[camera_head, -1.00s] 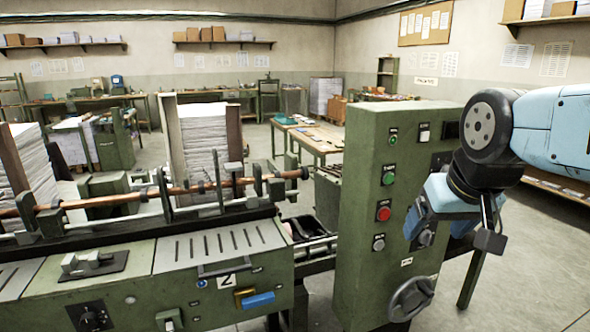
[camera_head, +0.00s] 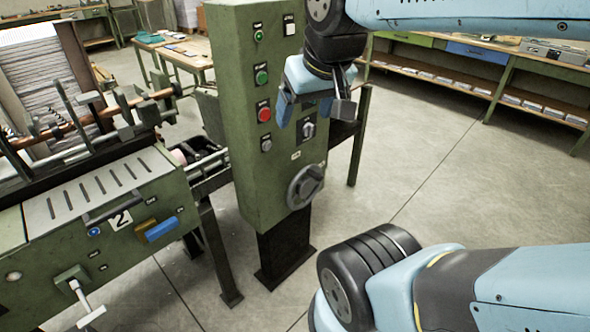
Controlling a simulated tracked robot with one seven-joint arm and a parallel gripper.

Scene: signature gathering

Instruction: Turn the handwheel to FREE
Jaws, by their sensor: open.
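The handwheel (camera_head: 305,187) is a grey round wheel low on the front of the green control cabinet (camera_head: 243,130). Its lettering is too small to read. My gripper (camera_head: 312,108) is open and empty, with blue fingers pointing down in front of the cabinet's upper right part. It hangs above the handwheel, apart from it in the picture. A rotary switch (camera_head: 308,130) shows just below the fingers. Whether the fingers touch the cabinet cannot be told.
The cabinet carries a green button (camera_head: 262,76) and a red button (camera_head: 264,112). A green machine (camera_head: 110,205) with a T-handle (camera_head: 84,300) stands at left. Open floor (camera_head: 420,170) lies right of the cabinet. A long bench with shelves (camera_head: 480,75) runs along the back right.

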